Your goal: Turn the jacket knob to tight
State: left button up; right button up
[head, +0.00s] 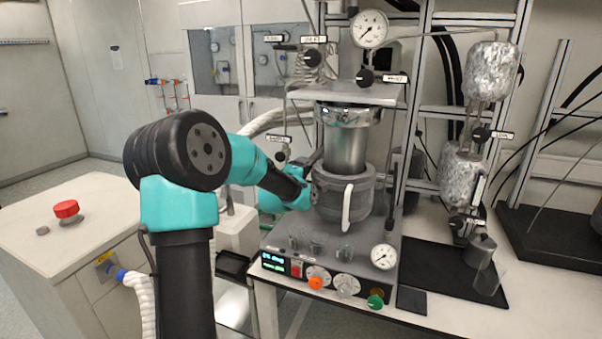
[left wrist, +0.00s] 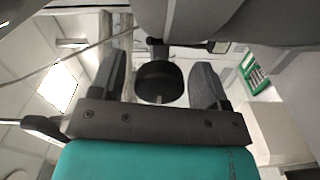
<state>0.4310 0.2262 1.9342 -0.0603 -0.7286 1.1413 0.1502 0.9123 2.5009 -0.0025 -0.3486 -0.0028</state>
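A round black knob (left wrist: 160,82) shows in the left wrist view, on a dark stem. My left gripper (left wrist: 160,86) is open, with one finger on either side of the knob and a visible gap on both sides. In the head view my left gripper (head: 310,187) is at the left side of the grey reactor vessel (head: 345,190), close to its jacket, and its fingers are mostly hidden. A small label plate (head: 279,139) sits above it, too small to read. I cannot tell which position the knob is in. My right gripper is not in view.
Other black knobs (head: 366,77) with labels sit on the pipework above. A pressure gauge (head: 370,29) is at the top. A base panel with an orange knob (head: 316,282) and a green knob (head: 375,302) is below. A red button (head: 66,209) is on the left cabinet.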

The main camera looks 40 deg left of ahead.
pick_arm(q)
jog(key=c, duration=0.8)
jog(key=shift+m, duration=0.8)
jog(key=o, duration=0.9)
jog(key=v, duration=1.7)
jog(key=shift+s, duration=0.25)
